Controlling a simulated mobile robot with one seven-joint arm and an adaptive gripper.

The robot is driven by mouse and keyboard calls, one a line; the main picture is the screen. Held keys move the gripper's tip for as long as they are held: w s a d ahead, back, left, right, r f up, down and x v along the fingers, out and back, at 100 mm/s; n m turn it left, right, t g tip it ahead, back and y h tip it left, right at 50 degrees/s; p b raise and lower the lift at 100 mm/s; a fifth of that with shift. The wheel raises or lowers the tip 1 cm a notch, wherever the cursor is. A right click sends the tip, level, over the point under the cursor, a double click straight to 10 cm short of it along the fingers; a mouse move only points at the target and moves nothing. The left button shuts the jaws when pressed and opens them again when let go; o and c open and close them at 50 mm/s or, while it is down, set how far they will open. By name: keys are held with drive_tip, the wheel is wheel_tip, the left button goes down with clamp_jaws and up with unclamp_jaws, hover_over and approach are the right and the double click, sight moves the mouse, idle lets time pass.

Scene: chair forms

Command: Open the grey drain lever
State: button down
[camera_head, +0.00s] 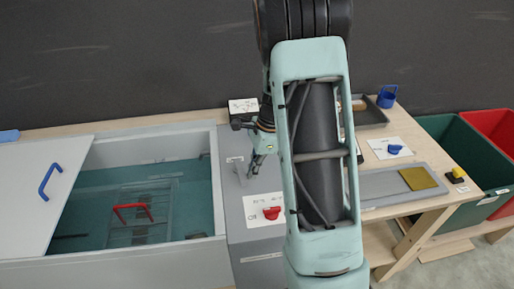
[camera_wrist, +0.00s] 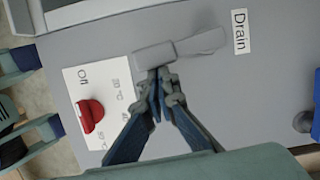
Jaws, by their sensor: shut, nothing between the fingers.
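The grey drain lever (camera_wrist: 205,42) lies on the grey panel (camera_wrist: 240,100) beside the "Drain" label (camera_wrist: 239,32). In the wrist view it has a blocky left end and a flatter handle reaching right towards the label. My gripper (camera_wrist: 158,76) is shut and empty, its fingertips right at the blocky end. I cannot tell whether they touch it. In the head view my gripper (camera_head: 253,172) points down at the panel, just right of the lever (camera_head: 240,174), which is small there and partly hard to make out.
A red knob (camera_head: 271,213) sits on a white dial plate near the gripper. To the left is a water tank (camera_head: 190,252) with a red-handled basket (camera_head: 132,213) and a blue-handled lid (camera_head: 45,200). A blue knob (camera_head: 395,149) and bins (camera_head: 462,150) are at right.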

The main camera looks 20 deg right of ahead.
sight(258, 184)
drive_tip(key=shift+s+a, duration=0.1)
drive_tip(key=shift+a, duration=0.4)
idle(0.3)
drive_tip(key=shift+s+d, duration=0.15)
drive_tip(key=shift+d, duration=0.4)
drive_tip(key=d, duration=0.3)
drive_tip(key=shift+s, duration=0.25)
drive_tip(key=v, duration=1)
